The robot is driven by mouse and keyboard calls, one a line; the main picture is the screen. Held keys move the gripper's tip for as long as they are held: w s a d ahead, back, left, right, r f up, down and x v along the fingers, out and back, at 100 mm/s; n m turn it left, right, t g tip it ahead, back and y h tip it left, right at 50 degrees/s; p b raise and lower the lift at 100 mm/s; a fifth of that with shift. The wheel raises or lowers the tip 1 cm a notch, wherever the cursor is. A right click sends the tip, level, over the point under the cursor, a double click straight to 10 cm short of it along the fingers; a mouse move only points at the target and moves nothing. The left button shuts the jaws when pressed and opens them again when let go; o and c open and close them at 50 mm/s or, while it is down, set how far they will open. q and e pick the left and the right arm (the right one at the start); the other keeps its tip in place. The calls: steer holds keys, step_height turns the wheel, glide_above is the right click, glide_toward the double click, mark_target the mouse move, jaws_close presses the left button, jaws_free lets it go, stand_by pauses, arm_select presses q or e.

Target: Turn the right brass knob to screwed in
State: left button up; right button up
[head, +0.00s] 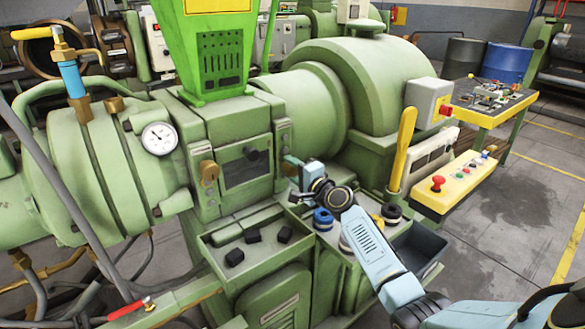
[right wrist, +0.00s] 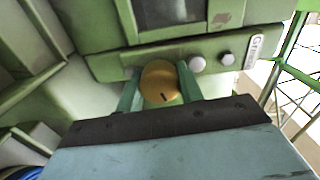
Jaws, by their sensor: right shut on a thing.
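The right brass knob (right wrist: 160,83) shows in the right wrist view as a round brass cap with a short dark mark near its lower edge. It sits on the green front panel, under the dark window. My right gripper (right wrist: 161,88) has one green finger on each side of the knob and is shut on it. In the head view my right gripper (head: 291,161) is at the right side of the machine's front, where the knob is hidden behind it. Another brass knob (head: 208,171) is on the left of the window. My left gripper is not in view.
Two pale round buttons (right wrist: 211,60) sit just right of the held knob. Below the panel is a green tray (head: 258,245) with several black blocks. A yellow lever (head: 403,148) and a yellow control box (head: 455,184) stand to the right of my arm.

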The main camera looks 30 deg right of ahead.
steer(key=m+p, duration=0.1)
steer(key=m, duration=0.4)
steer(key=shift+m+p, duration=0.4)
steer(key=m+p, duration=0.2)
steer(key=m, duration=0.3)
steer(key=m+p, duration=0.3)
steer(key=m, duration=0.2)
steer(key=shift+m, duration=0.4)
steer(key=m+p, duration=0.2)
steer(key=m, duration=0.2)
steer(key=shift+a+m, duration=0.1)
steer(key=shift+m, duration=0.3)
steer(key=shift+f+m+p, duration=0.1)
steer(key=shift+m+p, duration=0.2)
steer(key=shift+p, duration=0.05)
steer(key=o, duration=1)
